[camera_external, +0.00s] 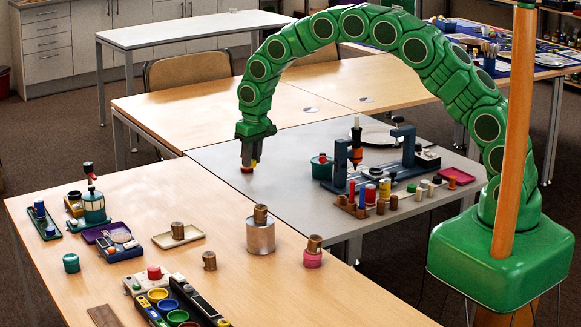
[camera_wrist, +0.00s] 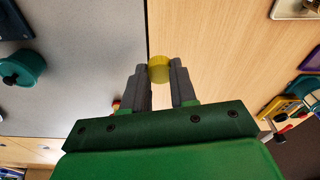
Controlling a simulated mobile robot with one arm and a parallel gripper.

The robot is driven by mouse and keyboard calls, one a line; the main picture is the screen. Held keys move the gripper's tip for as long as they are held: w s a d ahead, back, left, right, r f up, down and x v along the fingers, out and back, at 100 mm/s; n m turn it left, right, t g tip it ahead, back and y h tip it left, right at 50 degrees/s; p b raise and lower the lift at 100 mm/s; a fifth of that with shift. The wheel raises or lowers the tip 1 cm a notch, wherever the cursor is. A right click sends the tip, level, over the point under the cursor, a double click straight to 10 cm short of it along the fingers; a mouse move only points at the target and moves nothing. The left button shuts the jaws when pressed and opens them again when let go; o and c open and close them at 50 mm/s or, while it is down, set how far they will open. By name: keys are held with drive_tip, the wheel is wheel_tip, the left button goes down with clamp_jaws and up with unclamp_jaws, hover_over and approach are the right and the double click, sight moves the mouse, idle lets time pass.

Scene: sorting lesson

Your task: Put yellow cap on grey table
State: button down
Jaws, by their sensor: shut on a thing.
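My gripper (camera_external: 248,163) hangs fingers-down over the left part of the grey table (camera_external: 300,215) in the external view. In the wrist view my gripper (camera_wrist: 159,85) is shut on a yellow cap (camera_wrist: 159,66), held between the fingertips. Behind the cap, the seam between the grey table (camera_wrist: 95,30) and a wooden table (camera_wrist: 215,60) shows. In the external view the fingers mostly hide the cap. I cannot tell its exact height above the table.
A blue frame (camera_external: 350,160) and several small coloured pieces stand on the right of the grey table. The wooden table (camera_external: 130,190) holds trays and jars. The front left of the grey table is clear.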

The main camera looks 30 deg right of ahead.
drive_tip(key=shift+s+d+r, duration=0.3)
drive_tip(key=shift+s+d, duration=0.1)
drive_tip(key=shift+s, duration=0.3)
